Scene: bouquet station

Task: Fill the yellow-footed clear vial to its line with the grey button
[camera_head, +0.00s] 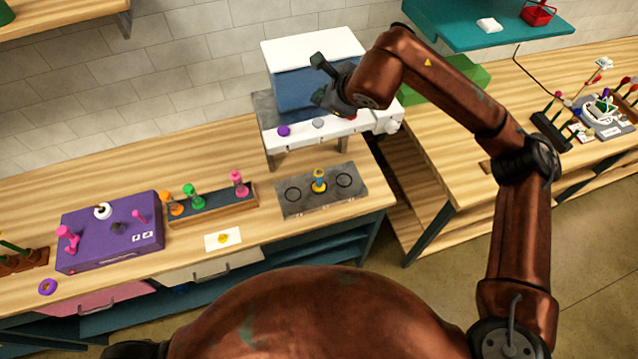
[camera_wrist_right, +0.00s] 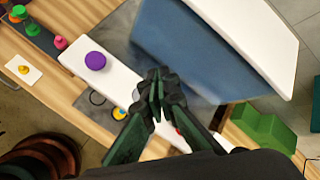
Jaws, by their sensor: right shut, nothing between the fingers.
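The yellow-footed vial (camera_head: 319,182) stands upright on the middle of the dark grey tray (camera_head: 355,199), below the dispenser's front. It is small here, and I cannot read its line or fill level. In the right wrist view its yellow part (camera_wrist_right: 119,113) shows left of my fingers. The grey button (camera_head: 318,123) is on the white dispenser ledge (camera_head: 300,135), between a purple button (camera_head: 284,131) and a red one (camera_head: 352,117). My right gripper (camera_head: 317,76) is shut and empty, above and behind the grey button, apart from it.
The dispenser's blue body (camera_head: 300,92) with a white top stands behind the ledge. A rack (camera_head: 215,206) with orange, green and pink vials is left of the tray. A green block (camera_head: 450,82) is right.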

